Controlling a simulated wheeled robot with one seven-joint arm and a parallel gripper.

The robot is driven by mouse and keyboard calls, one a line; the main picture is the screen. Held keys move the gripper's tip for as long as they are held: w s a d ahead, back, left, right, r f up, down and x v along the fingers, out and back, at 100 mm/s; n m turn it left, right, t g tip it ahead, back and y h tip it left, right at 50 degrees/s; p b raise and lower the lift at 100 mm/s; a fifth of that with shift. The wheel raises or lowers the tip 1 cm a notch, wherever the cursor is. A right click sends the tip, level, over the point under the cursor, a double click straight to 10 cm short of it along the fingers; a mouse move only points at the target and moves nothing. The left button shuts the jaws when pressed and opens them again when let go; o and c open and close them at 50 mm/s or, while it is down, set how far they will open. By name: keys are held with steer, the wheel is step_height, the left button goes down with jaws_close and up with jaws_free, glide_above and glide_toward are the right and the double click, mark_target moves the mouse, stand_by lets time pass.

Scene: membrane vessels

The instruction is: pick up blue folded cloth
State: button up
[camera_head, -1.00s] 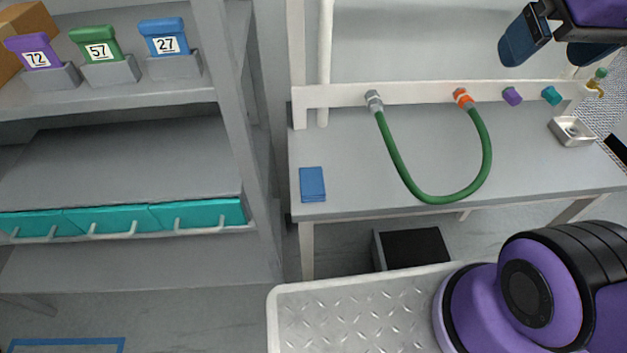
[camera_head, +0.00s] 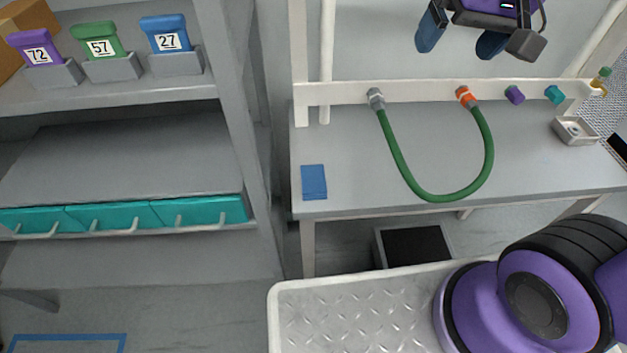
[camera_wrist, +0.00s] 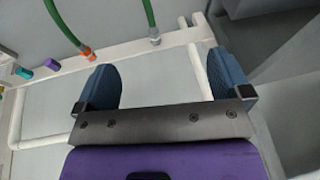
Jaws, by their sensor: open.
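The blue folded cloth (camera_head: 313,182) lies flat on the grey bench (camera_head: 350,160), near its front left corner. My gripper (camera_head: 461,42) is in the air at the top of the head view, above and behind the bench, to the right of the cloth and well apart from it. Its two blue fingers are spread with nothing between them. They also show apart and empty in the wrist view (camera_wrist: 168,85). The cloth does not show in the wrist view.
A green hose (camera_head: 434,198) loops over the bench between fittings on the white rail (camera_head: 420,92). A grey shelf (camera_head: 130,150) with numbered containers and teal drawers stands at left. A small metal box (camera_head: 577,131) sits at the bench's right end. Bench surface between cloth and hose is clear.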

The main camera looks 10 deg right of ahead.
steer(key=w+a+f+g, duration=0.1)
steer(key=w+a+f, duration=0.4)
steer(key=g+h, duration=0.2)
glide_above(313, 177)
step_height(313, 177, down, 23)
steer(key=shift+m, duration=0.3)
steer(key=shift+f, duration=5.3)
steer(key=shift+c, duration=0.4)
steer(key=c, duration=1)
steer(key=shift+r, duration=0.1)
